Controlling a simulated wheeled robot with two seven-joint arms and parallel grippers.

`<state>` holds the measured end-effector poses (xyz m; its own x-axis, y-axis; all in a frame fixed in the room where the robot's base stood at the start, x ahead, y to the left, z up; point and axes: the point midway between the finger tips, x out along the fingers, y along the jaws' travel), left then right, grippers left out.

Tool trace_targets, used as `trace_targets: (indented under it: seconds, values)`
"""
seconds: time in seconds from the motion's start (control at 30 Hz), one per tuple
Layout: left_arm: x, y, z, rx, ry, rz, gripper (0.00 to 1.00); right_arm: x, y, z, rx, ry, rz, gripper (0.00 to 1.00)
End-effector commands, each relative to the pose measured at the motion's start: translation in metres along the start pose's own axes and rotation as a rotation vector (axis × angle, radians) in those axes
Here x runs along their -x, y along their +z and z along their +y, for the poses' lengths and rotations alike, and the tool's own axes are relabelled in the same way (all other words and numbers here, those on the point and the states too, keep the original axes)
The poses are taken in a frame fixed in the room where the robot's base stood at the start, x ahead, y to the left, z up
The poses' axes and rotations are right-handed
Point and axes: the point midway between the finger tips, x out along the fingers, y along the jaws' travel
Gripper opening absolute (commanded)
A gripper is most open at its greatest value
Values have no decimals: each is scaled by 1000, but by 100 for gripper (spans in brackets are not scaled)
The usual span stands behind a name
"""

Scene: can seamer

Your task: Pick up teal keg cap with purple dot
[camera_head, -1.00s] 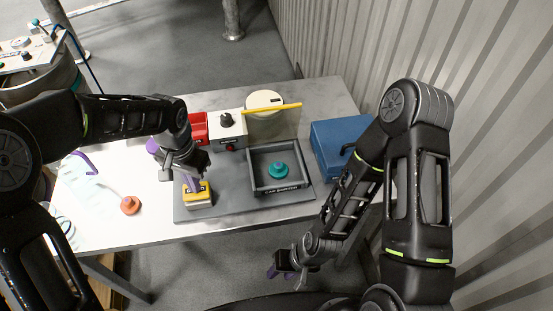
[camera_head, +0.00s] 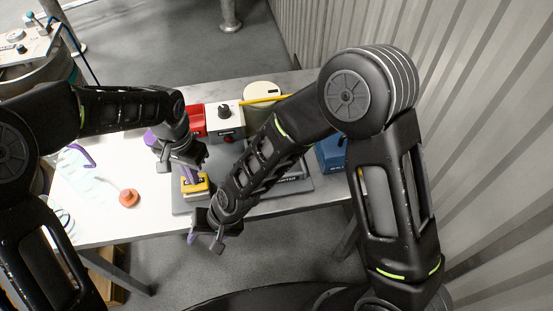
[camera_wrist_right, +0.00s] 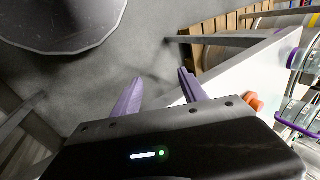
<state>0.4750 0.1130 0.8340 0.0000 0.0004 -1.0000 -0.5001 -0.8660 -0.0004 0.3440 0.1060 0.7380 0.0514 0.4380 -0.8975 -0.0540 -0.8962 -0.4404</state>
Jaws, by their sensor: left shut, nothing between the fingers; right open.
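The teal keg cap is hidden in the head view now, behind my right arm. The dark sorting tray (camera_head: 292,174) where it lay a second ago shows only at its right end. My right gripper (camera_head: 205,238) is open and empty, in front of the table's front edge. In the right wrist view its purple fingers (camera_wrist_right: 160,82) are apart, with floor beyond them. My left gripper (camera_head: 190,177) is shut with nothing held, low at the yellow-topped block (camera_head: 198,188). I cannot tell whether it touches the block.
An orange cap (camera_head: 129,197) lies on the white table at left; it also shows in the right wrist view (camera_wrist_right: 254,102). A red bin (camera_head: 197,114), a white box with a black knob (camera_head: 225,124) and a yellow bar (camera_head: 262,99) stand behind. A blue case (camera_head: 330,153) is partly covered.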

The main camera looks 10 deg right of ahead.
Motion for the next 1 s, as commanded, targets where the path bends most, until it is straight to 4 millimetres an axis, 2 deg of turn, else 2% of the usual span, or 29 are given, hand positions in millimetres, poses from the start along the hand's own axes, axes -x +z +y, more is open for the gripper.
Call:
trace_targets:
  seconds: [0.17, 0.23, 0.37, 0.4, 0.5, 0.6, 0.7, 0.8, 1.0]
  values:
    - [-1, 1, 0, 0, 1, -3, 0, 49, -14, 2, -385, 95, -46, 50]
    - [-1, 1, 0, 0, 1, -2, 0, 75, -35, 6, -606, 114, -42, 50]
    - [-1, 1, 0, 0, 1, -3, 0, 126, -103, 43, -1021, 125, 48, 50]
    - [-1, 1, 0, 0, 1, -3, 0, 144, -121, 56, -1144, 122, 76, 50]
    - [-1, 1, 0, 0, 1, -2, 0, 188, -154, 87, -1425, 111, 138, 50]
    - [-1, 0, 0, 0, 1, -1, 0, 223, -174, 113, -1645, 94, 185, 50]
    - [-1, 0, 0, 0, 1, -1, 0, 247, -184, 131, -1788, 83, 214, 50]
    - [-1, 0, 0, 0, 1, -1, 0, 258, -188, 139, -1859, 77, 227, 50]
    - [-1, 0, 0, 0, 1, -1, 0, 260, -188, 142, -1876, 76, 231, 50]
